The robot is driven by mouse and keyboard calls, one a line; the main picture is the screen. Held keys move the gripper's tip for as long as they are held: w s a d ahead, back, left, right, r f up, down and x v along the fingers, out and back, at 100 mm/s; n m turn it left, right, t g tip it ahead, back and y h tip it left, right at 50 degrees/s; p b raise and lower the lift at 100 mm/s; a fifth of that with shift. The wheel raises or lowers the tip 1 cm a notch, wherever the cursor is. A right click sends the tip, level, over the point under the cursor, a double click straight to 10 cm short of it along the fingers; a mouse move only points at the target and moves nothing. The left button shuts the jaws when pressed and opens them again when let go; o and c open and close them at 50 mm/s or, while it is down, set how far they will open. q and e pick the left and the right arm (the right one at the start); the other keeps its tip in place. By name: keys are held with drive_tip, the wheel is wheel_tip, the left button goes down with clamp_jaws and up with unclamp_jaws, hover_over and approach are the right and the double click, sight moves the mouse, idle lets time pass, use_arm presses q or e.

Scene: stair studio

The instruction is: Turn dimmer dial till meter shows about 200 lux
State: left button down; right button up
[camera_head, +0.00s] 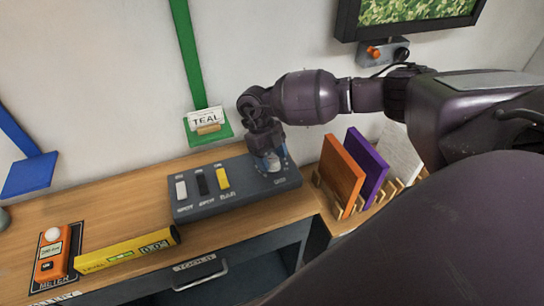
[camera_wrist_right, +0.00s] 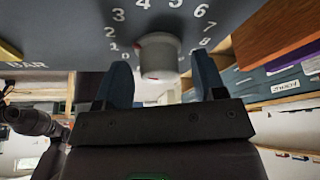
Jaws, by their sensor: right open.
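The grey control box (camera_head: 235,193) lies on the wooden bench top, with white, black and yellow sliders on its left part. The dimmer dial (camera_wrist_right: 158,55) is a pale round knob ringed by printed numbers in the right wrist view. A red mark on its left side faces the low numbers, near 0 and 1. My right gripper (camera_head: 268,163) points down over the right end of the box. Its fingers (camera_wrist_right: 164,80) are open on either side of the dial, with gaps visible. My left gripper is out of view.
A yellow level (camera_head: 125,250) lies between the meter and the box. A rack with orange (camera_head: 342,175) and purple panels stands close to the right of the box. A TEAL sign (camera_head: 207,121) is behind the box, against the wall.

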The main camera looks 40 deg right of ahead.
drive_tip(key=v, duration=1)
drive_tip(key=shift+r, duration=0.4)
drive_tip(key=shift+f, duration=0.1)
